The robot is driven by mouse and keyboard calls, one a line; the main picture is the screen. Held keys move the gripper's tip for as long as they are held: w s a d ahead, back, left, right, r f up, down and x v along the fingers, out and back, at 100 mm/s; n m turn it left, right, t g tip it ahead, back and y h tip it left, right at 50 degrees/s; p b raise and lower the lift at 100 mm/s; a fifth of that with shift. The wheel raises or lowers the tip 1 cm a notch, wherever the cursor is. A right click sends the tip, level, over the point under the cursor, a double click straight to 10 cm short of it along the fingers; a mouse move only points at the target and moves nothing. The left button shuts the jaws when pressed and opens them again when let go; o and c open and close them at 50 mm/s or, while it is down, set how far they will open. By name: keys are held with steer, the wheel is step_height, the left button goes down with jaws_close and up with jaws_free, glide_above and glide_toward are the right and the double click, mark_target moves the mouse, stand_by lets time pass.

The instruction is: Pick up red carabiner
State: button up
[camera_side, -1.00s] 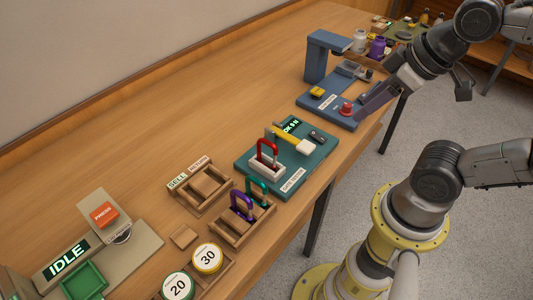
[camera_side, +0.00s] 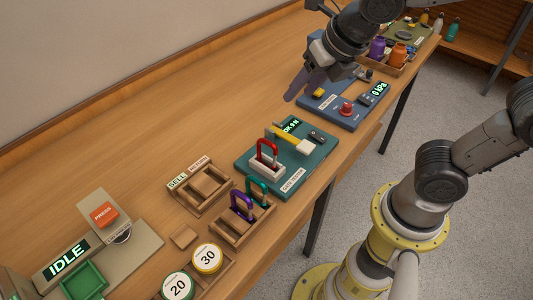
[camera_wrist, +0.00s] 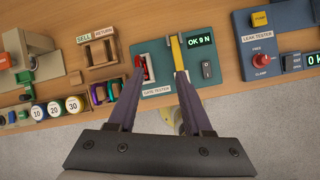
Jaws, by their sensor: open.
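The red carabiner (camera_side: 266,152) stands upright in a pale holder (camera_side: 267,168) on the teal gate tester (camera_side: 300,178). In the wrist view the red carabiner (camera_wrist: 140,70) shows just beyond the tip of the left finger, partly hidden by it. The tester's display (camera_wrist: 199,41) reads "OK 9 N", and a yellow lever (camera_wrist: 177,52) sits beside the carabiner. My gripper (camera_wrist: 158,75) is open and empty, its two purple fingers spread wide. In the side view my gripper (camera_side: 297,88) is above the table, behind the tester and apart from the carabiner.
A wooden rack holds purple (camera_side: 241,204) and green (camera_side: 257,191) carabiners in front. Sell and return trays (camera_side: 200,188) stand to the left. The blue leak tester (camera_side: 335,110) is to the right. The table behind the gate tester is clear.

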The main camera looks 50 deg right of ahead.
mark_target(267, 140)
steer(key=w+a+f+n, duration=0.1)
steer(key=a+f, duration=0.1)
steer(key=f, duration=0.1)
steer(key=w+a+f+n, duration=0.1)
steer(key=a+f, duration=0.1)
steer(key=f, duration=0.2)
steer(key=w+a+f+n+g, duration=0.1)
steer(key=w+a+f, duration=0.1)
steer(key=f, duration=0.2)
steer(key=shift+w+f+n, duration=0.1)
steer(key=shift+f+n, duration=0.15)
steer(key=shift+n, duration=0.15)
steer(key=x, duration=0.4)
steer(key=shift+d, duration=0.4)
steer(key=shift+w+f, duration=0.2)
steer(key=shift+f, duration=0.4)
steer(key=shift+c, duration=0.2)
jaws_close()
